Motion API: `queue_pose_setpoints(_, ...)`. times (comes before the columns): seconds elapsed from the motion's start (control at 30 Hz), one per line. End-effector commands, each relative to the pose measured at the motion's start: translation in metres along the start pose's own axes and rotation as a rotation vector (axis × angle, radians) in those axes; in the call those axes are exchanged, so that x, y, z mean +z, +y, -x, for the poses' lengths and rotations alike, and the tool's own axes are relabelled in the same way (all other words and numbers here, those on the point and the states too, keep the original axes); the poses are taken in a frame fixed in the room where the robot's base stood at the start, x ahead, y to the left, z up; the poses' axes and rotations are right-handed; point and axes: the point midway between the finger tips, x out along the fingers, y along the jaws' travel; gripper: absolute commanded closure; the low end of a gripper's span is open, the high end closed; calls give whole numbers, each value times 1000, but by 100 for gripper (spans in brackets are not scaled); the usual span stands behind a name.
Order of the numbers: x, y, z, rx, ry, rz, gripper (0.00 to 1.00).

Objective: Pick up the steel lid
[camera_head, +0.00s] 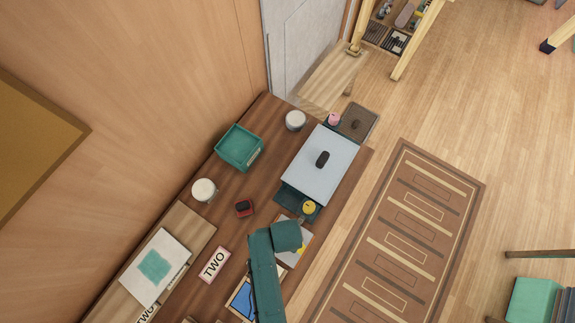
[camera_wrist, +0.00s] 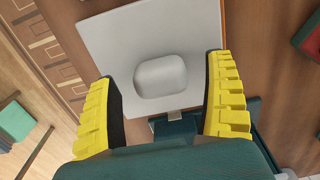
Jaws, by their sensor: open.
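The steel lid (camera_head: 312,185) is a pale grey square panel near the right edge of the brown table. A rounded knob-like piece (camera_head: 322,159) sits at its middle, dark in the head view and light grey in the wrist view (camera_wrist: 162,77). In the wrist view the lid (camera_wrist: 110,35) lies in front of my gripper (camera_wrist: 160,70). The two yellow fingers are wide apart on either side of the knob, with nothing held. Contact cannot be told. In the head view my gripper (camera_head: 309,208) shows only as a yellow bit by the lid's lower edge.
A teal part (camera_head: 290,199) shows under the lid's near edge. A teal bin (camera_head: 240,147), white round pots (camera_head: 295,120) (camera_head: 204,190), a red block (camera_head: 243,208) and a pink item (camera_head: 333,118) stand around it. A brown square piece (camera_head: 357,122) lies behind. The rug (camera_head: 400,230) is on the floor at right.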

Motion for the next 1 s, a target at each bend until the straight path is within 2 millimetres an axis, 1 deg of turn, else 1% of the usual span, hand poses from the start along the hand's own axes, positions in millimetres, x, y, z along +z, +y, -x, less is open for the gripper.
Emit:
queue_pose_setpoints(0.1, 0, 0, 0, 0, 0, 0, 15)
queue_pose_setpoints(0.13, 0, 0, 0, 0, 0, 0, 18)
queue_pose_setpoints(0.27, 0, 0, 1, 0, 0, 0, 42)
queue_pose_setpoints(0.3, 0, 0, 1, 0, 0, 0, 50)
queue_pose_setpoints(0.37, 0, 0, 1, 0, 0, 0, 62)
queue_pose_setpoints(0.4, 0, 0, 1, 0, 0, 0, 69)
queue_pose_setpoints(0.47, 0, 0, 1, 0, 0, 0, 81)
queue_pose_setpoints(0.5, 0, 0, 1, 0, 0, 0, 88)
queue_pose_setpoints(0.73, 0, 0, 1, 0, 0, 0, 89)
queue_pose_setpoints(0.8, 0, 0, 5, 0, 1, 0, 89)
queue_pose_setpoints(0.87, -1, -1, 13, -3, 3, 0, 89)
queue_pose_setpoints(0.97, -1, -1, 35, -4, 4, 0, 89)
queue_pose_setpoints(1.0, -1, -1, 45, -4, 5, 0, 89)
